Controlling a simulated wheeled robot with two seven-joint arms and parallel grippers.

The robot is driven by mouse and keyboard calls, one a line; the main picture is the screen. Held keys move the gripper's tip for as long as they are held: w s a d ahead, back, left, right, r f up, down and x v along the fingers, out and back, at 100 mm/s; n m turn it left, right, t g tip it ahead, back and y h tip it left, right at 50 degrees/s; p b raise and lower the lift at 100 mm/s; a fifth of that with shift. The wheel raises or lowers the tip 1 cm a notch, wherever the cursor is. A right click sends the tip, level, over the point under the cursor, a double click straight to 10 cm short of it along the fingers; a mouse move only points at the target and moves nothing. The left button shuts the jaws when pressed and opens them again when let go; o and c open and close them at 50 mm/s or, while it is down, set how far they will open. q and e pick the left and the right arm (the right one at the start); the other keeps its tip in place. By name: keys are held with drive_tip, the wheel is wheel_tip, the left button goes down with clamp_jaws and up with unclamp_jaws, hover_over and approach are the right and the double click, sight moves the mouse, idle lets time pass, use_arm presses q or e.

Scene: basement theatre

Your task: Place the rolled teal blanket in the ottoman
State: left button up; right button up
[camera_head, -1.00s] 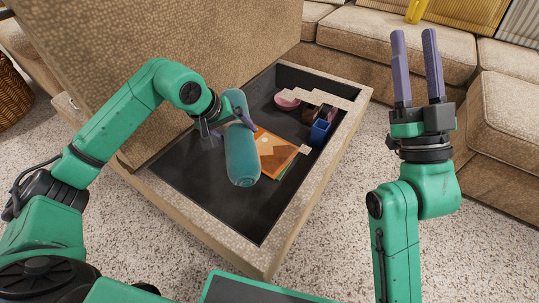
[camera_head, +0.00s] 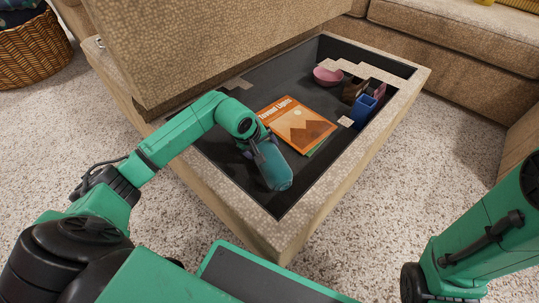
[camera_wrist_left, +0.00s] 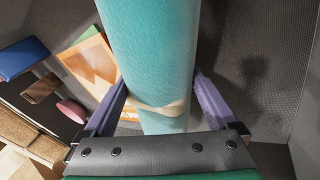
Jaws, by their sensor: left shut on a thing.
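The rolled teal blanket (camera_head: 273,168) is inside the open ottoman (camera_head: 330,183), over its dark floor in the near part. I cannot tell whether it touches the floor. My left gripper (camera_head: 258,139) is shut on the blanket. In the left wrist view the roll (camera_wrist_left: 150,50) stands between the two purple fingers of the left gripper (camera_wrist_left: 160,95), with a pale band around it. My right arm shows at the lower right of the head view, but its gripper is out of view.
An orange book (camera_head: 297,124) lies beside the blanket in the ottoman. A pink bowl (camera_head: 328,76) and a blue box (camera_head: 363,108) stand at its far right. The raised lid (camera_head: 200,45) is behind. A wicker basket (camera_head: 35,48) is at the far left, a sofa (camera_head: 455,45) behind.

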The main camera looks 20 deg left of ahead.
use_arm(q)
drive_tip(key=shift+f+b, duration=0.95)
drive_tip(key=shift+f, duration=0.9)
drive_tip(key=o, duration=1.3)
drive_tip(key=shift+r+p, duration=0.3)
drive_tip(key=p+v, duration=0.6)
drive_tip(key=v, duration=0.6)
drive_tip(key=shift+p, duration=0.3)
drive_tip(key=shift+f, duration=0.1)
